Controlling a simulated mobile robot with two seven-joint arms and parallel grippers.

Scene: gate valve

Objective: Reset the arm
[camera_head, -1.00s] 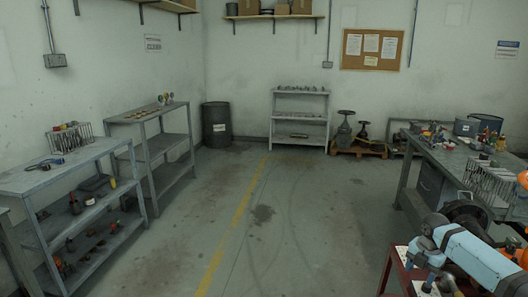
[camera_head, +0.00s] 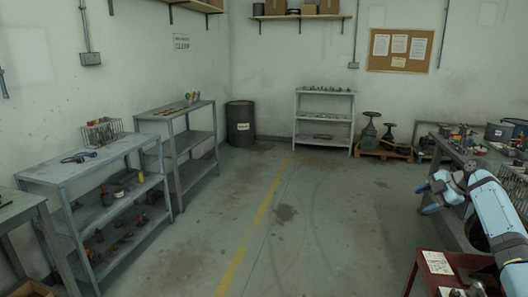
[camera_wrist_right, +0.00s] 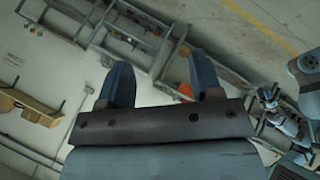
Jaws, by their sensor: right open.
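My right arm comes in from the right edge of the head view. Its right gripper (camera_head: 424,198) is raised in the air with its two blue fingers apart and nothing between them. In the right wrist view the same gripper (camera_wrist_right: 160,76) shows its two blue fingers spread, with shelving and wall far behind.
A red cart (camera_head: 425,283) with papers stands below my right arm. A cluttered workbench (camera_head: 447,160) is at the right. Valves (camera_head: 369,128) stand on a pallet (camera_head: 392,153) at the back. Grey shelves (camera_head: 62,178) line the left. The middle floor is clear.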

